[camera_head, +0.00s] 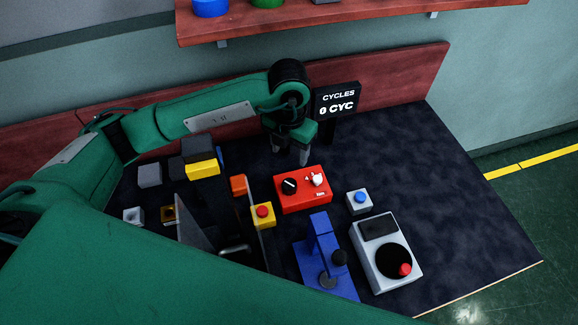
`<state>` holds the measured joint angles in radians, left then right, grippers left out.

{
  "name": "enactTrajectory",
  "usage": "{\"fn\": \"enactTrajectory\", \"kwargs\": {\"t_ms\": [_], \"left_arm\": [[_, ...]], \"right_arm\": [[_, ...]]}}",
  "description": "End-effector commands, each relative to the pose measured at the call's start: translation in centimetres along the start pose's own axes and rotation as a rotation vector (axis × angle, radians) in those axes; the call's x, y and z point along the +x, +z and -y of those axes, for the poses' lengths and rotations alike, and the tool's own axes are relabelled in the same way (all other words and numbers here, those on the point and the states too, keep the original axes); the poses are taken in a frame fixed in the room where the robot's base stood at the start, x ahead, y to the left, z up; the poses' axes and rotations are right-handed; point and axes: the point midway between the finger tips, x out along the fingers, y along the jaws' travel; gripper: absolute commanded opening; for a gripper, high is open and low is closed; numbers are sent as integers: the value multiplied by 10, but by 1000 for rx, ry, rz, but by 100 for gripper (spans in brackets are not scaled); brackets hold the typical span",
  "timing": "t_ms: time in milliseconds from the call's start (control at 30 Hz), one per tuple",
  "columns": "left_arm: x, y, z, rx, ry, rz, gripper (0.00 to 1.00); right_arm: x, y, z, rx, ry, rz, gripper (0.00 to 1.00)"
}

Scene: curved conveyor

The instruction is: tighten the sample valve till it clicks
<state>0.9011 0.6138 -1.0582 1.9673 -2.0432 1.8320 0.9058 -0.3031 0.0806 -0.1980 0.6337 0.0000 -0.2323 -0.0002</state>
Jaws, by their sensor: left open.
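No part is legibly labelled as the sample valve, so I cannot tell for sure which one it is. A red box (315,205) with a black knob (289,186) and a small white fitting (315,179) on top sits mid-table. A grey box (372,275) with a black dial and red grip (404,270) stands at the front right. My left gripper (293,156) points down behind the red box, open, with nothing seen between its fingers. My right gripper is not in view.
A display (337,100) reads "0 CYC". A shelf (330,25) hangs above. The table's right side is clear.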

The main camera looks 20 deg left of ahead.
Motion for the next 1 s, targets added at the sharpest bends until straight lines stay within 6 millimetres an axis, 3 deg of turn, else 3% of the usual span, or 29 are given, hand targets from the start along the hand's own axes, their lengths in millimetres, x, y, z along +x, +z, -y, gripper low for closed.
{"fn": "enactTrajectory", "kwargs": {"t_ms": [33,100,500,633,833,1000], "left_arm": [[-9,0,1,-101,-3,-4,59],[-10,1,1,-265,-5,-4,59],[-4,0,-1,-1094,2,-3,59],[-1,0,-1,-1224,5,-1,59],[9,0,-2,-1273,6,-1,59],[36,-1,-2,-1272,9,-3,59]], "right_arm": [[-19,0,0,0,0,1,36],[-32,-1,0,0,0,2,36],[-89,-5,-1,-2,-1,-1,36],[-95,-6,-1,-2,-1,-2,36],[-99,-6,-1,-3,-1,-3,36],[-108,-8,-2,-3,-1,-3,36]]}}
